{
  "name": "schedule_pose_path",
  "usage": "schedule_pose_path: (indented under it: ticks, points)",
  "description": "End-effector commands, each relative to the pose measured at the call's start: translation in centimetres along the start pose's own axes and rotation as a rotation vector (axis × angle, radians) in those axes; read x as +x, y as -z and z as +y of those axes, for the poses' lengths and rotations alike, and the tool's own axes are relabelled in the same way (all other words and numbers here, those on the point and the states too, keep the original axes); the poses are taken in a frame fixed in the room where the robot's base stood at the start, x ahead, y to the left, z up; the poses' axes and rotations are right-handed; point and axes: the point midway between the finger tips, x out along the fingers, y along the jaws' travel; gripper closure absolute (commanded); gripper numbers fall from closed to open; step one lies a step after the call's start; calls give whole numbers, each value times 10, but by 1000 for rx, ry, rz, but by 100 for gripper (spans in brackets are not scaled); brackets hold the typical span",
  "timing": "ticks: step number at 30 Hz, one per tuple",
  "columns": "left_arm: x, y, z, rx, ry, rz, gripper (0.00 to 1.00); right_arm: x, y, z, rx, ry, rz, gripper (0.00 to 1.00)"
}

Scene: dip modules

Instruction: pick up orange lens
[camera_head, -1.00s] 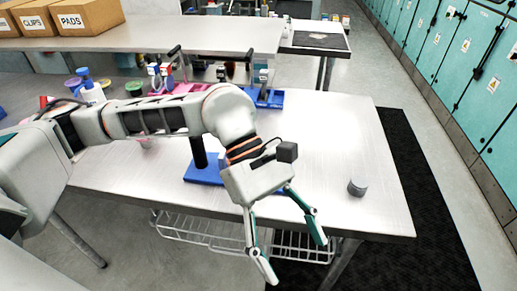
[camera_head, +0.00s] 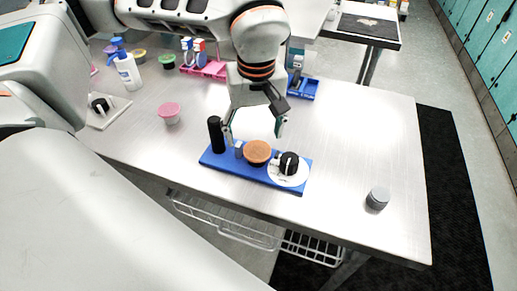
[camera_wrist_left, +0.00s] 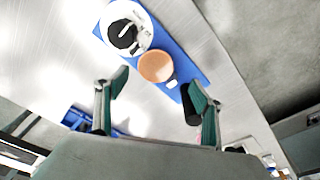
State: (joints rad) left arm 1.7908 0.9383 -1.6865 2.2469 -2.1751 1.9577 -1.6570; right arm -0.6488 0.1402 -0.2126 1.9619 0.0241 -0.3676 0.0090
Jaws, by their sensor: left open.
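The orange lens (camera_head: 257,152) is a round disc near the middle of a blue base plate (camera_head: 222,160) on the metal table. It stands between a small grey block (camera_head: 239,149) and a white disc with a black knob (camera_head: 289,164). My left gripper (camera_head: 254,136) is open and empty, with its fingers pointing down on the far side of the lens. In the left wrist view the lens (camera_wrist_left: 156,66) shows beyond and between the two spread fingertips (camera_wrist_left: 158,88), apart from them. My right gripper is not in view.
A black cylinder (camera_head: 215,134) stands upright on the plate's left end. A pink-topped cup (camera_head: 169,112) stands to the left, and grey stacked discs (camera_head: 377,198) to the right. A pink rack (camera_head: 205,68) and a blue holder (camera_head: 303,88) stand behind. The table's right side is mostly clear.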

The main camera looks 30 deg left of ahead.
Motion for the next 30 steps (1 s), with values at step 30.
schedule_pose_path:
  ticks: [30]
  points:
    - [49,2,8,0,-2,-1,67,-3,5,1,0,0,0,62]
